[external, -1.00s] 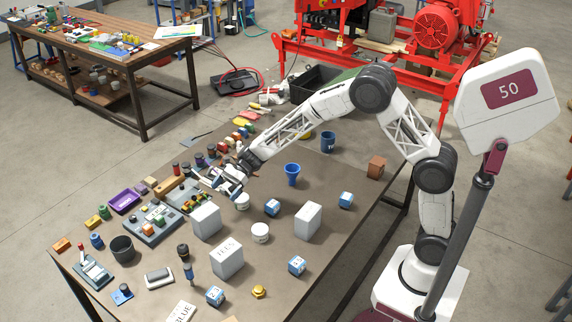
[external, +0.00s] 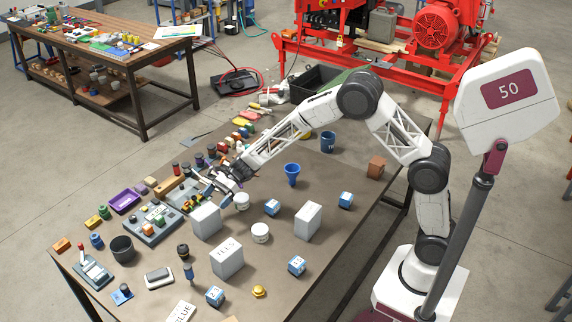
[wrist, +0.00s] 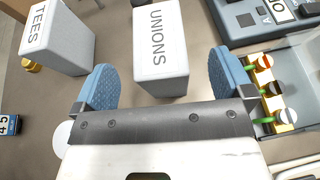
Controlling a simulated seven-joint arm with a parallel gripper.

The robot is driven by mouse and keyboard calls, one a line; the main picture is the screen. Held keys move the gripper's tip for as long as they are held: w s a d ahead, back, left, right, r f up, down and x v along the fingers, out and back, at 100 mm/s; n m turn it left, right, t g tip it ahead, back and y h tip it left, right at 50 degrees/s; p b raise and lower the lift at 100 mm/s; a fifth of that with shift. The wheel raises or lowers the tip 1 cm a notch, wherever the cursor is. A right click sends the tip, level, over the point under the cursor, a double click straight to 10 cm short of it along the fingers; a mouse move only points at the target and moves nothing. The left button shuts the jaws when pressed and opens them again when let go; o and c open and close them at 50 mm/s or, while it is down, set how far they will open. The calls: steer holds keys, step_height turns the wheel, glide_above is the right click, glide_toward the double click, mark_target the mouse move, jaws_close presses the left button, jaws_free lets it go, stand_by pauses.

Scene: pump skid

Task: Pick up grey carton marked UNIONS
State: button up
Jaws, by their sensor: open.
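The grey carton marked UNIONS (wrist: 161,48) stands upright in the upper middle of the wrist view, its lettered top facing the camera. In the external view it appears to be the pale carton (external: 206,219) just in front of my gripper (external: 215,187); its lettering is not readable there. My gripper (wrist: 162,75) is open, with one blue finger on each side of the carton's near end in the wrist picture. Gaps show between the carton and both fingers, and nothing is held.
A similar carton marked TEES (wrist: 57,38) stands to the left in the wrist view. A tray with coloured valve-like parts (wrist: 265,90) lies close by the right finger. A white round tub (external: 242,201) is near the gripper. Another pale carton (external: 308,221) stands farther right.

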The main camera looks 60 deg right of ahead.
mark_target(206, 209)
steer(key=shift+a, duration=0.25)
steer(key=shift+x, duration=2.45)
steer(key=shift+s, duration=0.1)
steer(key=shift+f, duration=0.1)
steer(key=shift+c, duration=0.5)
steer(key=c, duration=1.5)
step_height(206, 209, up, 10)
